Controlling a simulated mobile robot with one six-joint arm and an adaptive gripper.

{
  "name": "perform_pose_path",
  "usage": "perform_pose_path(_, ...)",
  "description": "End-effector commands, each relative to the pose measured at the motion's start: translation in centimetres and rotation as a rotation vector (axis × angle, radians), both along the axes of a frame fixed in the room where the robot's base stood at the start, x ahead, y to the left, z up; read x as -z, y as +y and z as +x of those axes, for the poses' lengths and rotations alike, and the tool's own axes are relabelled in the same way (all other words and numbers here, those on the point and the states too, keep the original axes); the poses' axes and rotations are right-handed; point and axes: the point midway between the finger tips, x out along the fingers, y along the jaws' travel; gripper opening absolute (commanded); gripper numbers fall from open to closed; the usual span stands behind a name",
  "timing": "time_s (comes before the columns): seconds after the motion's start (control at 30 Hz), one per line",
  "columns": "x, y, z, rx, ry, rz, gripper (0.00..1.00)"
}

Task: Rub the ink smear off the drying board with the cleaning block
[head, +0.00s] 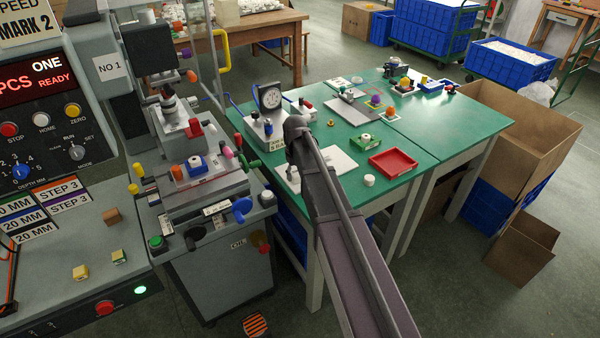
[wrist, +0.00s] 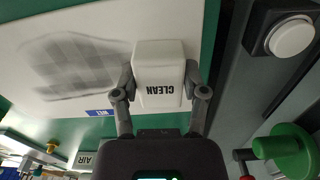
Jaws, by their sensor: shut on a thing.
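The cleaning block (wrist: 159,55), white and marked CLEAN, is between the fingers of my gripper (wrist: 159,82) in the wrist view. My gripper is shut on it. The block is over the right end of the white drying board (wrist: 110,20). I cannot tell whether its underside touches the board. The grey, streaky ink smear (wrist: 72,66) is on the board to the left of the block, a short gap away. In the head view the drying board (head: 343,160) lies on the green table, partly behind my arm, which hides the smear and most of the gripper.
A red tray (head: 393,161) and a small white round pot (head: 369,180) are right of the board. A dial gauge stand (head: 268,112) is behind it. The pad printer (head: 195,180) stands left. A green knob (wrist: 285,150) is at lower right in the wrist view.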

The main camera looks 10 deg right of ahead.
Motion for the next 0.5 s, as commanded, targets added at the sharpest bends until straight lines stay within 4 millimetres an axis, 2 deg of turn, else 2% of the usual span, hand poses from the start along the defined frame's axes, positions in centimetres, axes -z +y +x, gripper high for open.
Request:
perform_pose_path(0.1, 0.15, 0.78, -0.36, -0.004, 0.004, 0.009, 0.12)
perform_pose_path(0.5, 0.17, 0.98, -0.33, -0.005, 0.006, 0.010, 0.12)
